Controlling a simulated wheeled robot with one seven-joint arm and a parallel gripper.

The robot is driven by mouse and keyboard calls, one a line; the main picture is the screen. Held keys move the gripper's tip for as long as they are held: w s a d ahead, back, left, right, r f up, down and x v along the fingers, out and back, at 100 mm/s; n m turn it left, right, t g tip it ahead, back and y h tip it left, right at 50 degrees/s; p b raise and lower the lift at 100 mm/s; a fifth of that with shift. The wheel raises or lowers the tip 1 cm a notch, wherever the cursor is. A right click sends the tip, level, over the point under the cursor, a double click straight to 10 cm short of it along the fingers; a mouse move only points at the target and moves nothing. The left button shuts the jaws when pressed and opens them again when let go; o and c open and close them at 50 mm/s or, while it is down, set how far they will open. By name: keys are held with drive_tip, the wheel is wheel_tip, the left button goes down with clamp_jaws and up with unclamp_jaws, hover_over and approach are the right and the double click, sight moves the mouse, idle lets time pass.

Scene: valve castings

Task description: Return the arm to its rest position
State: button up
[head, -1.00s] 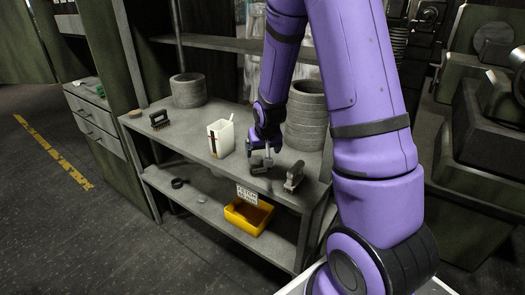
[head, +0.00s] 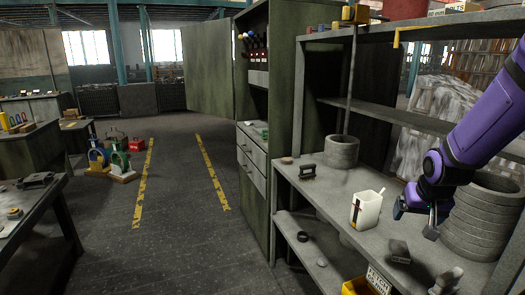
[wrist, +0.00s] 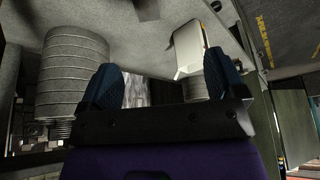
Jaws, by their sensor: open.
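My gripper (head: 415,219) is over the grey bench top at the right of the head view, on my purple arm (head: 490,125). In the wrist view its two blue-black fingers (wrist: 160,72) stand wide apart with nothing held between them. A dark block-like casting (head: 399,251) lies on the bench below the gripper, apart from it. A lighter grey casting (head: 447,281) lies nearer, partly cut off by the frame edge. A stack of grey rings (head: 480,222) stands right behind the gripper.
A white container (head: 366,211) stands left of the gripper. A grey ring stack (head: 341,152) and a dark-handled item (head: 308,171) stand farther left. An upper shelf (head: 385,115) runs behind the arm. A yellow bin (head: 356,287) sits below. The marked floor aisle (head: 180,210) is clear.

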drive_tip(key=s+a+r+n, duration=0.1)
drive_tip(key=s+a+r, duration=0.2)
drive_tip(key=s+r, duration=0.3)
drive_tip(key=s+a+r+n, duration=0.1)
drive_tip(key=s+a+r, duration=0.2)
drive_tip(key=s+r, duration=0.3)
drive_tip(key=s+a+r+n+y, duration=0.1)
drive_tip(key=s+a+r, duration=0.2)
drive_tip(key=s, duration=0.8)
wheel_tip(320, 180, up, 3)
drive_tip(key=shift+s+f+t, duration=0.1)
drive_tip(key=shift+s+t, duration=0.2)
drive_tip(key=shift+s, duration=0.1)
